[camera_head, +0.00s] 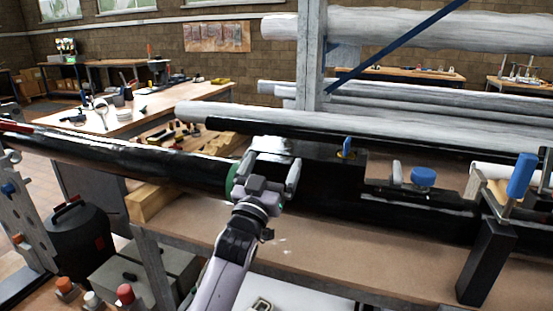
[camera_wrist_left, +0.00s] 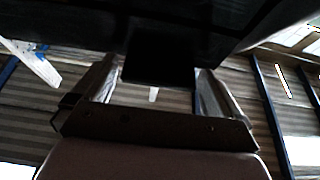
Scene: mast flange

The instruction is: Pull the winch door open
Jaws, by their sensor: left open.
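A long black mast (camera_head: 170,165) lies across the workbench. My left gripper (camera_head: 268,166) is at its near side, fingers spread and pointing at the mast. A shiny grey patch (camera_head: 270,144) shows on the mast just beyond the fingers. I cannot tell a separate winch door from the mast in the head view. In the left wrist view, a dark square block (camera_wrist_left: 160,60) shows between the two open fingers of the left gripper (camera_wrist_left: 158,85). I cannot tell whether the fingers touch it or whether it is the door. My right gripper is not in view.
A round blue-topped fitting (camera_head: 424,176) sits on the mast to the right. A blue-handled clamp (camera_head: 520,175) stands farther right. A wooden block (camera_head: 152,200) supports the mast at left. Grey wrapped masts (camera_head: 400,125) and a steel post (camera_head: 311,60) stand behind.

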